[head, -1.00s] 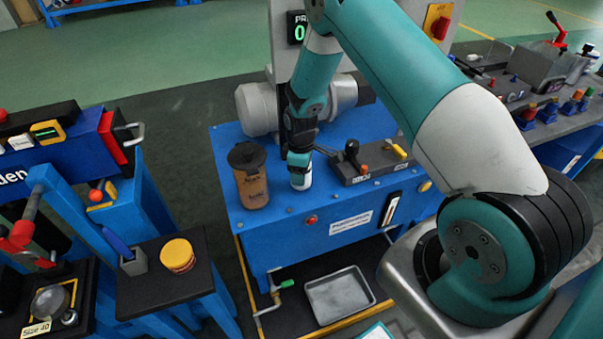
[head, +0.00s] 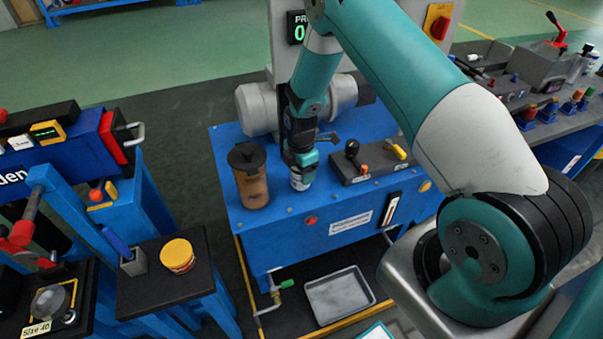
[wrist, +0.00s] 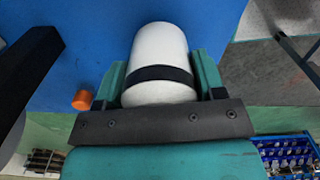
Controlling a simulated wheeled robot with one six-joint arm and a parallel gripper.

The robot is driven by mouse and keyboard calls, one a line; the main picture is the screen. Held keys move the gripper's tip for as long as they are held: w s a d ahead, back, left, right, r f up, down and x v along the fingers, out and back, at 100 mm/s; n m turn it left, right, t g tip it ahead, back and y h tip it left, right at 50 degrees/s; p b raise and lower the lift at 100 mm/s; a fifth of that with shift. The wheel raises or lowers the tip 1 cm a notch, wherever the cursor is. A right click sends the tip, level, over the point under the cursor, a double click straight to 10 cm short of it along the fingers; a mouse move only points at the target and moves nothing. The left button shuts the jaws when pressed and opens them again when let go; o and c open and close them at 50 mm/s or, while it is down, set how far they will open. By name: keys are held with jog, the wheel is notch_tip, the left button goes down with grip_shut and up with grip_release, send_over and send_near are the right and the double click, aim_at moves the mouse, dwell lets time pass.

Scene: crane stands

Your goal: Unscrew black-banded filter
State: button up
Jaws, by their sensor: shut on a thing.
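The black-banded filter (wrist: 160,55) is a white cylinder with a rounded end and one black band. In the wrist view it sits between the two teal fingers of my gripper (wrist: 162,85), which is shut on it. In the head view my gripper (head: 302,160) points down over the blue bench (head: 330,215), around the white filter (head: 301,180). My gripper hides much of the filter there. I cannot tell whether the filter is still threaded to anything.
A brown canister with a black lid (head: 250,177) stands close left of my gripper. A dark block with a black knob and a yellow handle (head: 365,165) lies close right. A grey tray (head: 340,294) is below the bench front. Grey motor housing (head: 258,108) stands behind.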

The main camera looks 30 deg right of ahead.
jog(key=shift+n, duration=0.3)
jog(key=n, duration=0.4)
jog(key=shift+r+n, duration=0.1)
jog(key=shift+n, duration=0.3)
jog(key=n, duration=0.5)
jog(key=shift+w, duration=0.1)
jog(key=o, duration=1.2)
jog(key=shift+c, duration=0.9)
